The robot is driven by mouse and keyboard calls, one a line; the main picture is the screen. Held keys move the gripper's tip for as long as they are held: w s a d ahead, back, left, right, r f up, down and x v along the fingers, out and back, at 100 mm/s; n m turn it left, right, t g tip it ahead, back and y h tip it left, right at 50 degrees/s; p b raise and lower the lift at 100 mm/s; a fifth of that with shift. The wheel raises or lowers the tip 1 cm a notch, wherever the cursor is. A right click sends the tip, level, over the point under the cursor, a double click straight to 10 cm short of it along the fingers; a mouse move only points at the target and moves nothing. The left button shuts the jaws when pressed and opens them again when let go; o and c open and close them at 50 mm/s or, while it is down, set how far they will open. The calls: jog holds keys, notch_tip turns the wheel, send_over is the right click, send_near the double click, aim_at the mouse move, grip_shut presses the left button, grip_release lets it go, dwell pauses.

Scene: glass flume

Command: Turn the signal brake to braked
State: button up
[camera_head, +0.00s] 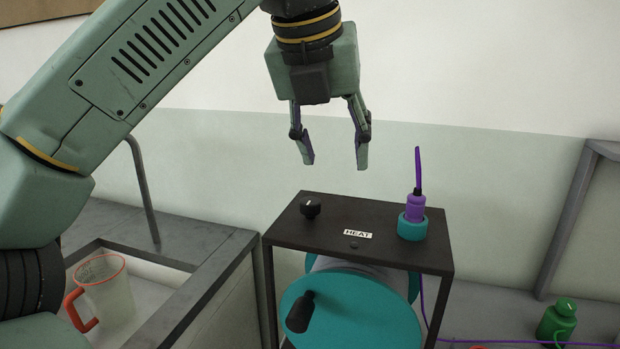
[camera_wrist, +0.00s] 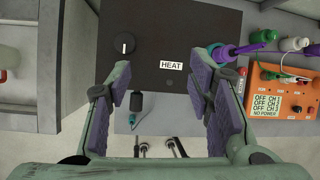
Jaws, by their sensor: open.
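No readable label names the signal brake, so I cannot tell which part it is. A black handle (camera_head: 300,312) sticks out from a teal disc (camera_head: 350,318) below the stand top. My gripper (camera_head: 335,163) is open and empty, above the stand and apart from it. In the wrist view its two fingers (camera_wrist: 162,85) frame the area near the HEAT label (camera_wrist: 171,66).
A purple plug (camera_head: 415,206) stands in a teal socket (camera_head: 412,229) at the stand's right. An orange box (camera_wrist: 283,92) with cables is right of it. Air around my gripper is clear.

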aim_at(310, 201)
jog(key=w+a+f, duration=0.1)
jog(key=f, duration=0.2)
jog(key=w+a+f+n+y+p, duration=0.1)
jog(key=w+f, duration=0.1)
jog(key=f, duration=0.1)
jog(key=w+f+y, duration=0.1)
jog(key=w+f, duration=0.1)
jog(key=f, duration=0.1)
jog(key=shift+a+f+n+p, duration=0.3)
jog(key=shift+a+p, duration=0.05)
jog(key=shift+a, duration=0.05)
jog(key=shift+c, duration=0.2)
grip_shut()
